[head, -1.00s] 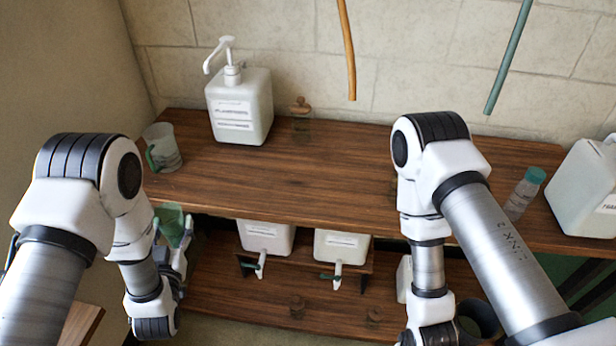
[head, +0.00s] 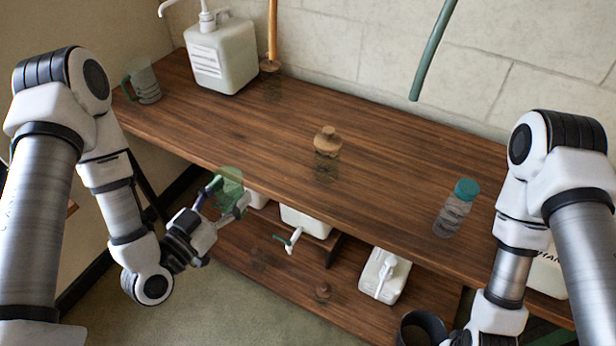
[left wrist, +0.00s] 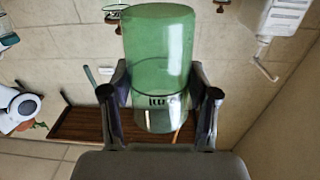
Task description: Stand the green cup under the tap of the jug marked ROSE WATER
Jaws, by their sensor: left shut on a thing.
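My left gripper (head: 212,212) is shut on the green cup (head: 229,186) and holds it in the air before the shelf's front edge. In the left wrist view the clear green cup (left wrist: 158,55) sits between the two fingers (left wrist: 160,105). On the lower shelf a white jug (head: 305,221) has a tap with a green handle (head: 289,239). Another white jug (head: 257,197) beside it is mostly hidden by the cup and the upper board. I cannot read the labels on these jugs. My right gripper's fingers do not show; that arm runs out at the bottom right.
The upper board (head: 270,130) holds a white pump jug (head: 222,55), a green-handled mug (head: 145,84), a corked jar (head: 327,142) and a teal-capped bottle (head: 456,208). A white container (head: 385,275) and a dark round vessel (head: 424,326) are lower right. The floor (head: 225,300) before the shelf is clear.

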